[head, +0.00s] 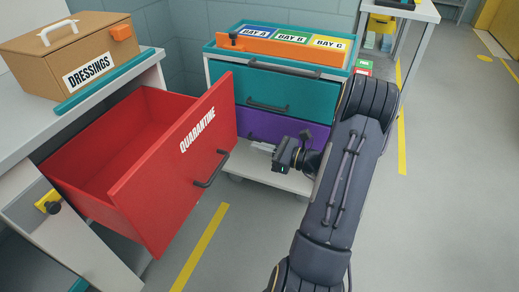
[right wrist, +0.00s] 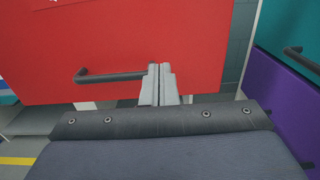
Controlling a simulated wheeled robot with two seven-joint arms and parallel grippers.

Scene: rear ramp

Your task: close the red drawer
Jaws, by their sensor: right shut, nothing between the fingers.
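The red drawer (head: 125,185), labelled QUARANTINE, stands pulled out from the grey cabinet at the left, and its inside looks empty. Its front carries a dark bar handle (head: 211,169), which also shows in the right wrist view (right wrist: 112,76). My right gripper (head: 258,146) is shut and empty, a little to the right of the drawer front in the head view. In the right wrist view its closed fingers (right wrist: 159,72) overlap the red front (right wrist: 150,35) just right of the handle. I cannot tell whether they touch it. My left gripper is not in view.
A DRESSINGS box (head: 75,52) sits on the cabinet top (head: 25,128). A trolley with teal (head: 300,95) and purple (head: 262,127) drawers stands behind my right gripper. Its top holds an orange bin (head: 285,49). Grey floor (head: 245,250) is open at the front.

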